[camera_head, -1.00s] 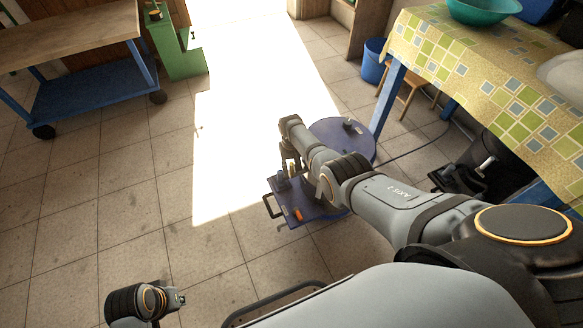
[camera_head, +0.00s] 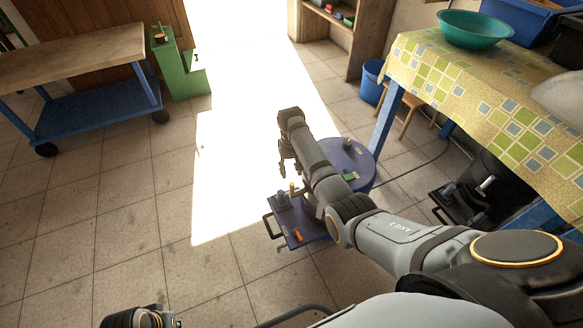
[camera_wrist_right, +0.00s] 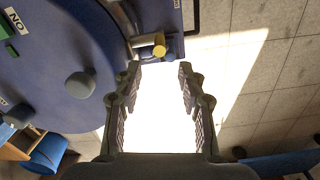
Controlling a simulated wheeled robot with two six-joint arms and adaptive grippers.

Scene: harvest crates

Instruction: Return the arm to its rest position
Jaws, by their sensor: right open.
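My right arm reaches in from the lower right in the head view. Its gripper (camera_head: 286,167) hangs over the sunlit floor, beside the blue board with a round part (camera_head: 360,158). In the right wrist view the two fingers of the right gripper (camera_wrist_right: 158,100) stand apart with only bright floor between them, so it is open and empty. The blue board (camera_wrist_right: 50,50) fills the upper left there, with a grey knob (camera_wrist_right: 80,85) and a yellow peg (camera_wrist_right: 153,46) on it. At the bottom left of the head view a dark arm part shows, but no left gripper fingers.
A table with a checked cloth (camera_head: 450,84) bears a teal bowl (camera_head: 475,29) at the right. A blue bin (camera_head: 371,82) stands by its leg. A wooden cart (camera_head: 75,50) and a green stand (camera_head: 180,70) are at the left. The middle floor is clear.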

